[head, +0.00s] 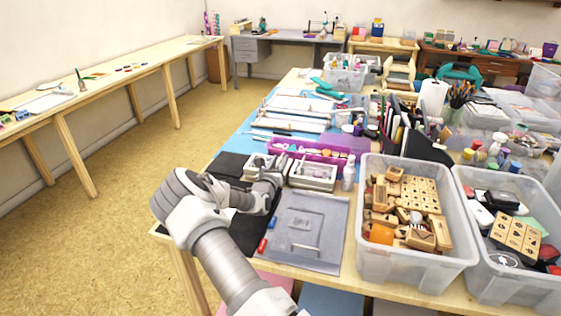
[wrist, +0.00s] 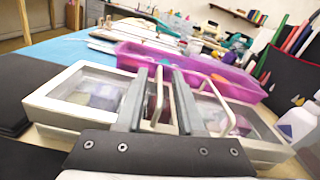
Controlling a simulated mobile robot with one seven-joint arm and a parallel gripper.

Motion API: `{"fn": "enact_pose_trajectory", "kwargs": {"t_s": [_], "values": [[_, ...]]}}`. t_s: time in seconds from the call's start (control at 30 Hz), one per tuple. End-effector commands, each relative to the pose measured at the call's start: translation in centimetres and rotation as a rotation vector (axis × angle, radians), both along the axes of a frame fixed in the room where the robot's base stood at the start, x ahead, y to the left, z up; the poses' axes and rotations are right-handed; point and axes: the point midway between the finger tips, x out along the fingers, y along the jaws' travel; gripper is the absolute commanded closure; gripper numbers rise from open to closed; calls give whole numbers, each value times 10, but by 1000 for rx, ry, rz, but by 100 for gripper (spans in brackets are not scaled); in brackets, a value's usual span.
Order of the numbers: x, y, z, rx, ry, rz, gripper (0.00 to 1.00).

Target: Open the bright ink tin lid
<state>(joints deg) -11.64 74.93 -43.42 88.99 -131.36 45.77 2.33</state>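Two metal-framed tins with clear lids sit side by side on the table, both lids lying closed. In the wrist view the left tin (wrist: 45,99) shows purple and blue contents; the right tin (wrist: 262,148) is partly hidden by my finger. I cannot tell which is the bright one. My gripper (wrist: 160,82) is open, its two fingers apart. A pale lid handle (wrist: 158,98) stands between the fingers; contact is not clear. A second handle (wrist: 218,100) rises from the right tin. In the head view my gripper (head: 279,166) is between the left tin (head: 255,161) and right tin (head: 314,184).
A purple tray (head: 345,157) lies just behind the tins, and a small white bottle (head: 349,176) stands at their right. A grey board (head: 325,222) lies in front. Clear bins of wooden stamps (head: 375,262) and other items (head: 484,277) fill the right side.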

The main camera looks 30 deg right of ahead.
Motion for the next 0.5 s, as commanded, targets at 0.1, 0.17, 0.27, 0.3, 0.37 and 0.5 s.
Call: {"fn": "enact_pose_trajectory", "kwargs": {"t_s": [0.1,0.17,0.27,0.3,0.37,0.5], "values": [[7,-8,-1,0,0,0,63],[9,-10,-1,-1,1,0,63],[10,-12,0,-1,1,0,63],[11,-12,0,-1,1,0,63],[11,-12,0,-1,1,0,63],[11,-12,0,-1,1,0,63]]}}
